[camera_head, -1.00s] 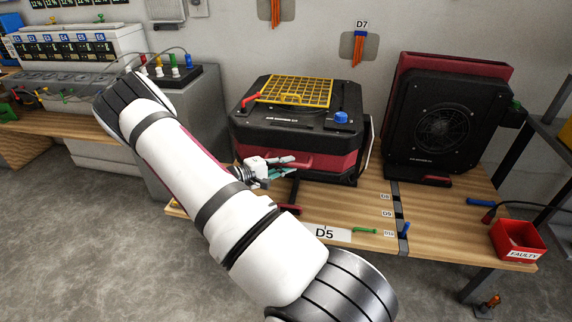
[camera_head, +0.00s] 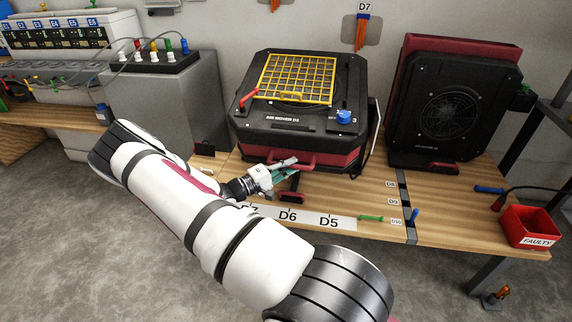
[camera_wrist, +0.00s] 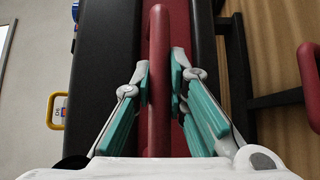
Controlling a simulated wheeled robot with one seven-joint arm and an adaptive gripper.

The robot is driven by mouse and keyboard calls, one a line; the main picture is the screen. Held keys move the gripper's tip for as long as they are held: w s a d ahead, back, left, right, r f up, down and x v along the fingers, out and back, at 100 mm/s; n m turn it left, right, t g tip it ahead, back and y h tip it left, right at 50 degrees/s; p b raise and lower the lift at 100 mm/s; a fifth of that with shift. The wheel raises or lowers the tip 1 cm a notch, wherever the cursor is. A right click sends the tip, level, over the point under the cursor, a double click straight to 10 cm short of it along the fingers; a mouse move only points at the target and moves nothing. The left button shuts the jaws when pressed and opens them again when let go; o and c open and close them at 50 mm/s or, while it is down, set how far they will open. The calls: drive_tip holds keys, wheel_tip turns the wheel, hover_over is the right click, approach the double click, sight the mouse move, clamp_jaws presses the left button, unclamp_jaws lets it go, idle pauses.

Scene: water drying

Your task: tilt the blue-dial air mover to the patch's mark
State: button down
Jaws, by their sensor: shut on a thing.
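The blue-dial air mover (camera_head: 300,122) is a black and dark red box on the bench, with a yellow grille (camera_head: 290,80) and a blue dial (camera_head: 344,117) on its upper face. That face leans toward the camera. A red lever (camera_head: 249,97) lies beside the grille. My gripper (camera_head: 287,166) is at the mover's lower front edge, shut on its red handle (camera_head: 305,159). In the wrist view the handle (camera_wrist: 158,70) runs between the teal-padded fingers (camera_wrist: 160,85). My fingers hide part of the handle. I cannot make out a patch's mark.
A white strip (camera_head: 308,217) labelled D6 and D5 lies along the bench front, partly hidden by my arm. A second air mover (camera_head: 440,105) stands upright to the right. A red FAULTY bin (camera_head: 531,228) sits at the right end. Small green and blue pieces lie near the front edge.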

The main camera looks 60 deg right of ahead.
drive_tip(key=d+f+b, duration=0.1)
drive_tip(key=f+b, duration=0.1)
drive_tip(key=f+m+h+b, duration=0.1)
drive_tip(key=f+b, duration=0.1)
drive_tip(key=f, duration=0.1)
drive_tip(key=w+d+f+m+g+b, duration=0.1)
drive_tip(key=f+b, duration=0.1)
drive_tip(key=b, duration=0.1)
drive_tip(key=shift+d+f+h, duration=0.3)
drive_tip(key=shift+w+d+f+m+g+h+b, duration=0.2)
drive_tip(key=shift+d+f+m+b, duration=0.2)
drive_tip(key=shift+f+b, duration=0.35)
drive_tip(key=shift+w+d+f+m+g+h+b, duration=0.1)
drive_tip(key=shift+d+f+m+g+b, duration=0.2)
drive_tip(key=shift+b, duration=0.65)
drive_tip(key=shift+d+f, duration=0.1)
drive_tip(key=c, duration=1.6)
unclamp_jaws()
drive_tip(key=shift+o, duration=0.2)
drive_tip(key=shift+w, duration=0.1)
drive_tip(key=shift+w+a, duration=0.2)
drive_tip(key=shift+a, duration=0.2)
drive_tip(key=v, duration=1.1)
